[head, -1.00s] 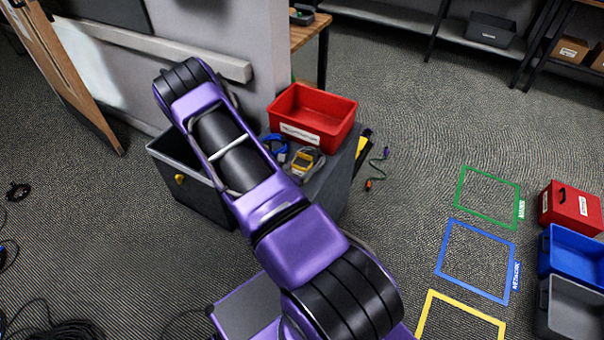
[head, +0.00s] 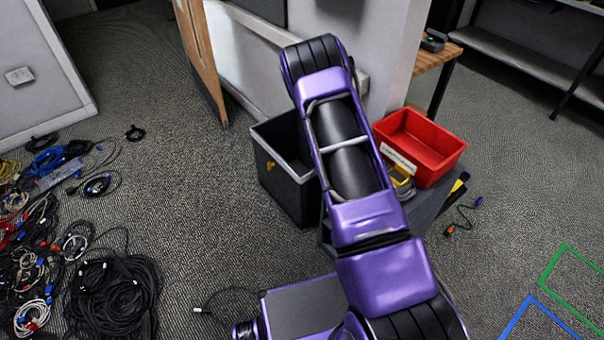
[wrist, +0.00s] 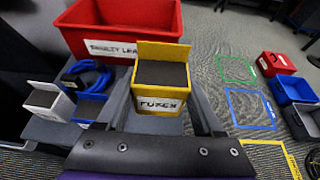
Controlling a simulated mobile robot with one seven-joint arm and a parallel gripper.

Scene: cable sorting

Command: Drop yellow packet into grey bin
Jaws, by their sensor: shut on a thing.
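The yellow packet (wrist: 162,121) is a small yellow box with a dark top and a label reading "FUSES". In the wrist view it sits between the two fingers of my gripper (wrist: 165,112), which is shut on it. A bit of yellow (head: 402,181) shows beside my arm in the head view and seems to be the packet. My gripper is hidden there too.
A red bin (head: 432,165) stands on a grey surface (head: 428,212). A blue packet with coiled cable (wrist: 88,106) and a white packet (wrist: 47,106) lie left of my gripper. A cable pile (head: 110,290) covers the floor at left. Floor frames and bins (wrist: 290,90) stand at right.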

